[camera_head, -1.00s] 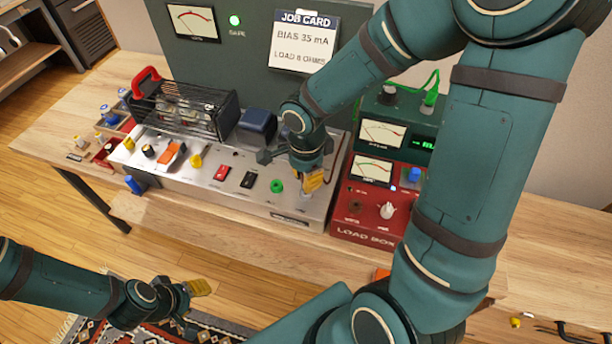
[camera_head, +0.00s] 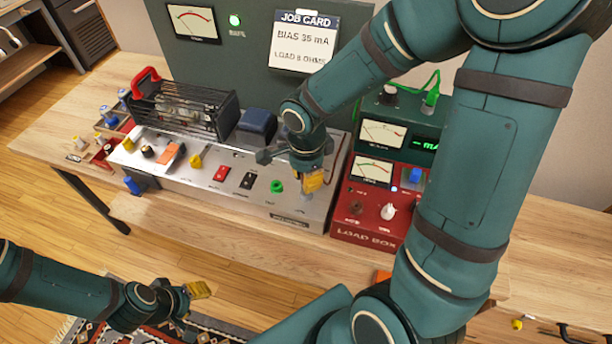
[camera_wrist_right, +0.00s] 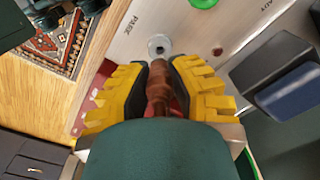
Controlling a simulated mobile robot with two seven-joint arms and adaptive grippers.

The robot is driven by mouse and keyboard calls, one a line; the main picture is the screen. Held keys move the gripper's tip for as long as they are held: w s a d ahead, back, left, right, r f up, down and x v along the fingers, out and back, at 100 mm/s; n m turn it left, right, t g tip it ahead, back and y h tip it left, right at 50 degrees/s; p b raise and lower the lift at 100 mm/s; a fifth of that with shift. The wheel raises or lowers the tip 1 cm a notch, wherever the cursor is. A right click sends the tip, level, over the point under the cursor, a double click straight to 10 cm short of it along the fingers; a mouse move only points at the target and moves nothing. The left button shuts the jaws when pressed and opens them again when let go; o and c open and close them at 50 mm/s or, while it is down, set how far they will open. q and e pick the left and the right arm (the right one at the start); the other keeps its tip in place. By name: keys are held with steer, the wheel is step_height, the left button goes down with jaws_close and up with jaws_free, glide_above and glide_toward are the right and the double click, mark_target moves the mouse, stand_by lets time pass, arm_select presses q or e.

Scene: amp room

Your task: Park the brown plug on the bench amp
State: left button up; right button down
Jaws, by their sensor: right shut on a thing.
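The brown plug (camera_wrist_right: 158,88) is between the yellow-padded fingers of my right gripper (camera_wrist_right: 160,66), shut on it, in the right wrist view. Its tip points toward a round silver socket (camera_wrist_right: 159,45) on the panel; a gap shows between them in the picture. The bench amp (camera_head: 232,190) is a silver-faced chassis on the bench. In the head view my right gripper (camera_head: 313,182) is over the right end of its panel, and the plug is mostly hidden there. My left gripper (camera_head: 194,298) hangs over the floor in front of the bench; its opening is unclear.
A red load box (camera_head: 370,213) stands close to the right of the amp, under a green meter (camera_head: 397,133). A tube cage (camera_head: 185,110), a dark blue block (camera_head: 257,126) and a green socket (camera_head: 277,186) are on the amp. A job card (camera_head: 304,42) hangs behind.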

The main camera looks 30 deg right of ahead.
steer(key=shift+f+b, duration=0.85)
steer(key=shift+b, duration=0.2)
stand_by(0.8)
steer(key=shift+f, duration=0.85)
stand_by(0.4)
steer(key=c, duration=0.9)
jaws_free()
steer(key=shift+o, duration=0.2)
step_height(320, 180, up, 12)
steer(key=shift+r, duration=0.1)
